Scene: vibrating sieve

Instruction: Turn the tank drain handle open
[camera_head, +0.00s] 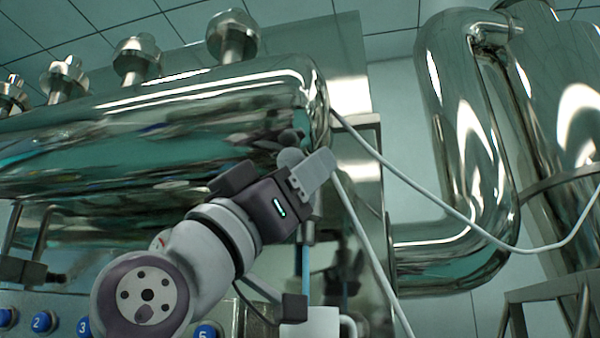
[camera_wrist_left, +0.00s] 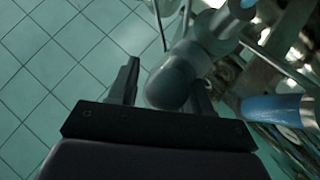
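My left gripper (camera_head: 316,168) is at the near right end of the shiny horizontal tank (camera_head: 170,120), below its rounded edge. In the left wrist view the gripper (camera_wrist_left: 166,80) has its two dark fingers apart. A dark grey rounded knob-like part (camera_wrist_left: 172,88), perhaps the drain handle, lies between them, close to the right finger; a small gap shows at the left finger. I cannot tell whether it is touched. A grey rounded part (camera_head: 290,157) shows beside the gripper in the head view. The handle's turn position is not clear. My right gripper is not in view.
A blue cylinder (camera_wrist_left: 272,109) lies right of the fingers in the wrist view. A thin blue vertical tube (camera_head: 306,265) hangs below the gripper. White cables (camera_head: 420,195) cross to the right. Blue numbered knobs (camera_head: 42,322) are at lower left. A large bent pipe (camera_head: 455,150) stands right.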

